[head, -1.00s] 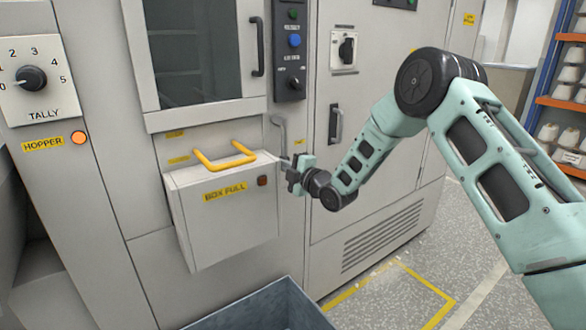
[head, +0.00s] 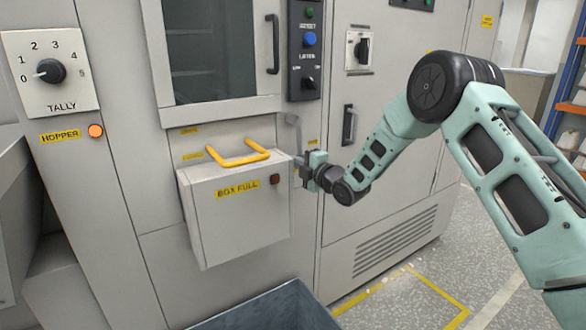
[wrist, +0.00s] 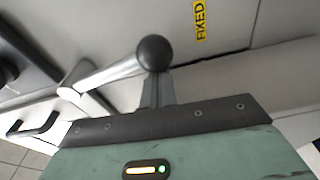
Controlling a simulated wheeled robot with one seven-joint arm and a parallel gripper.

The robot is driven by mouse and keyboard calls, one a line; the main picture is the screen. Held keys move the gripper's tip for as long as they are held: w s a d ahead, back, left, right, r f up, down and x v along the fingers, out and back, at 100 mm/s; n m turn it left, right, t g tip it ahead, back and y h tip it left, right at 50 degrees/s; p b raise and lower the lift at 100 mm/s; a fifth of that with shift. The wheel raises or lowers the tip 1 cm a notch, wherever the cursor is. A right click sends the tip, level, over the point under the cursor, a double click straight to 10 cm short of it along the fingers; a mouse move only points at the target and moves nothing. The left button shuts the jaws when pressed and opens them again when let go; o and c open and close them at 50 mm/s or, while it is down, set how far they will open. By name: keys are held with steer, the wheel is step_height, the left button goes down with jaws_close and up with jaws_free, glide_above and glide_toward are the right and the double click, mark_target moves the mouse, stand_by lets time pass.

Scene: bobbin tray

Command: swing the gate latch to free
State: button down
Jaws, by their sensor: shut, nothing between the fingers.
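The gate latch (head: 295,132) is a grey lever on the machine front, just right of the yellow-handled box. In the wrist view it is a silver arm (wrist: 110,73) running from a pivot at the left to a black ball knob (wrist: 154,52). My gripper (head: 301,164) is at the lower end of the lever, by the box's upper right corner. In the wrist view its shut fingers (wrist: 157,92) are right at the ball, which hides their tips. I cannot tell whether they touch it.
The BOX FULL box (head: 235,225) with its yellow handle (head: 240,157) juts out left of my gripper. A blue-grey bin (head: 265,310) stands below it. A door handle (head: 348,125) is to the right, behind my arm. The floor at right is clear.

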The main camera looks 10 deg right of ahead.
steer(key=w+d+r+n+g+h+b, duration=0.1)
steer(key=w+d+r+n+b, duration=0.2)
steer(key=d+n+b, duration=0.6)
steer(key=shift+d+r+n+b, duration=0.3)
steer(key=shift+r+n+b, duration=0.25)
steer(key=shift+b, duration=1)
steer(key=shift+w+d+r, duration=0.1)
